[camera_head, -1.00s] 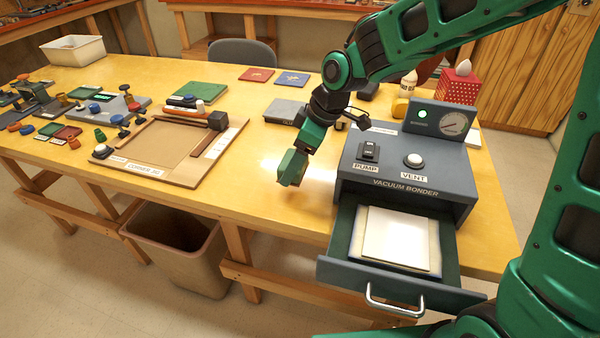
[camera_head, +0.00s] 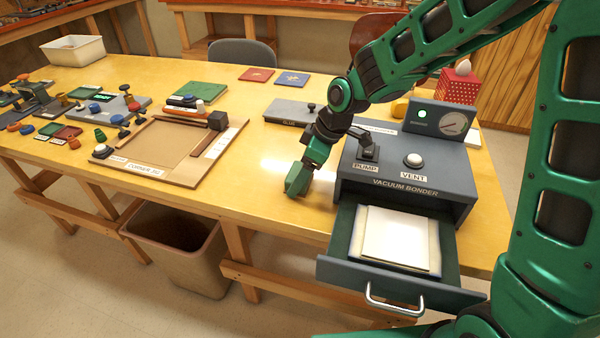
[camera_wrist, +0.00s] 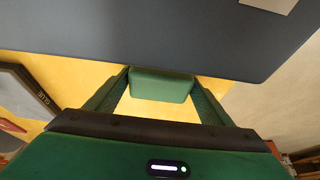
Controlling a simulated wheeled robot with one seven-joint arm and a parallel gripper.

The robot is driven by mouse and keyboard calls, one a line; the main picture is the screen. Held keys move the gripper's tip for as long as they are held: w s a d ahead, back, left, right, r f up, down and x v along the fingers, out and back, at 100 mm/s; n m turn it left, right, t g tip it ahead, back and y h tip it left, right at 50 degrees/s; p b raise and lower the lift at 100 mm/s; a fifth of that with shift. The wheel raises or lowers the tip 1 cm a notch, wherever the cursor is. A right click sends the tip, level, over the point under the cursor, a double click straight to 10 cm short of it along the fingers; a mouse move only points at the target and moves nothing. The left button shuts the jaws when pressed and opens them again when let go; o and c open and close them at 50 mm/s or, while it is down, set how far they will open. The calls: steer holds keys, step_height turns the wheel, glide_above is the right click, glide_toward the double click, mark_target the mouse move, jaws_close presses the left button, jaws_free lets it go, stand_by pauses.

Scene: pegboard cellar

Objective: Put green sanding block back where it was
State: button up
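The green sanding block (camera_wrist: 161,86) sits between the two fingertips in the wrist view, with a fingertip against each end. My gripper (camera_wrist: 162,92) is shut on it. In the head view my gripper (camera_head: 305,172) points down over the yellow table, just left of the vacuum bonder (camera_head: 400,180). The block there is hard to tell from my green fingers. Whether its underside touches the table cannot be told.
The bonder's drawer (camera_head: 400,285) is pulled out, with a white panel (camera_head: 397,237) in it. A grey glue box (camera_head: 290,111) lies behind my gripper. A corner jig (camera_head: 175,150) stands to the left, with clear tabletop (camera_head: 262,185) between. A bin (camera_head: 180,250) is below the front edge.

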steer(key=shift+o, duration=1.1)
steer(key=v, duration=1.2)
steer(key=shift+r, duration=0.2)
steer(key=shift+a, duration=0.1)
